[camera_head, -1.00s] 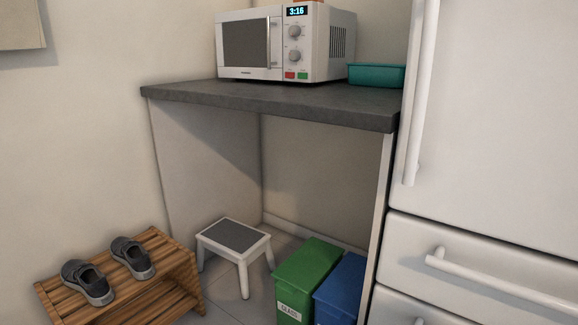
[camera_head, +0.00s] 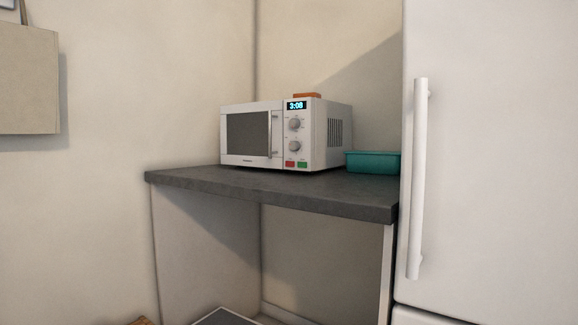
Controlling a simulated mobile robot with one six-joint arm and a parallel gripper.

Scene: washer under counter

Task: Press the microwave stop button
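A white microwave (camera_head: 320,135) stands on a dark grey counter (camera_head: 290,194), with its dark door window on the left and its control panel on the right. The lit display (camera_head: 296,105) reads 3:08. Below it are two round knobs. At the bottom of the panel a red button (camera_head: 290,164) sits on the left and a green button (camera_head: 302,164) on the right. Their labels are too small to read. The microwave door is shut. My gripper is not in view.
A teal container (camera_head: 373,162) stands on the counter right of the microwave. An orange-brown object (camera_head: 306,95) lies on top of the microwave. A white fridge (camera_head: 490,160) with a long vertical handle (camera_head: 418,180) stands at right. The counter front is clear.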

